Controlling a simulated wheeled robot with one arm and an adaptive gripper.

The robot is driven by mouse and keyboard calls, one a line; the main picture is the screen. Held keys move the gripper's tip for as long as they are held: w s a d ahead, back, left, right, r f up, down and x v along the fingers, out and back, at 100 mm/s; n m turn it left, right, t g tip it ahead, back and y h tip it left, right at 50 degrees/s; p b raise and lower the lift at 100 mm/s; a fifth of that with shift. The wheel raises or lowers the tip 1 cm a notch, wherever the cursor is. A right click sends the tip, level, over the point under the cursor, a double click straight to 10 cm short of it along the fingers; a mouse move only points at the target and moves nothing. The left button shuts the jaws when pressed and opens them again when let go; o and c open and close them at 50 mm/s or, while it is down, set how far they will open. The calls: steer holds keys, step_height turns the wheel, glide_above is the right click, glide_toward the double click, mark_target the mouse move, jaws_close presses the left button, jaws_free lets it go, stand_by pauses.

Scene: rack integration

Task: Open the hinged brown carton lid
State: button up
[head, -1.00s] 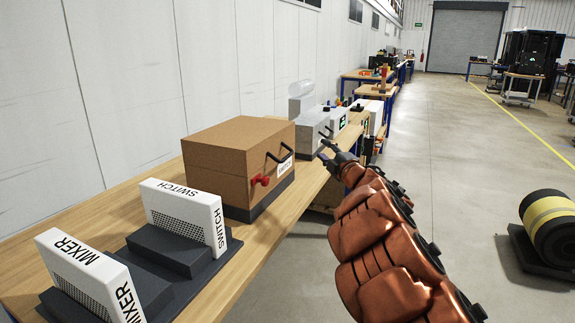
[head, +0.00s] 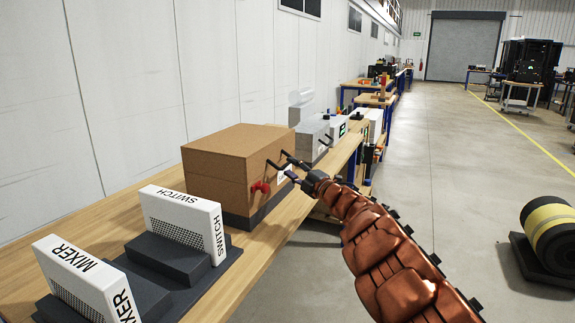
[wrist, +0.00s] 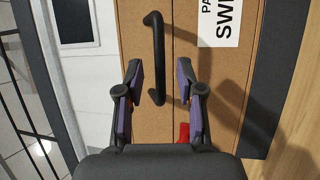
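The brown carton (head: 215,165) stands on the wooden bench with its lid (head: 235,138) down. A black bar handle (wrist: 157,50) is on the carton's front, beside the lid seam. My gripper (head: 287,164) is at the carton's front, at the handle. In the wrist view, my gripper's (wrist: 158,66) two fingers are apart, one on each side of the handle's lower end, with gaps showing. A red latch (head: 260,187) sits on the front, and part of it (wrist: 183,132) shows near the right finger. A white label (wrist: 217,22) is beside the handle.
White SWITCH (head: 185,218) and MIXER (head: 85,280) panels stand on a dark base at the near left. A grey box with a handle (head: 312,138) is just beyond the carton.

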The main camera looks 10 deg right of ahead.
steer(key=shift+x, duration=1.5)
jaws_close()
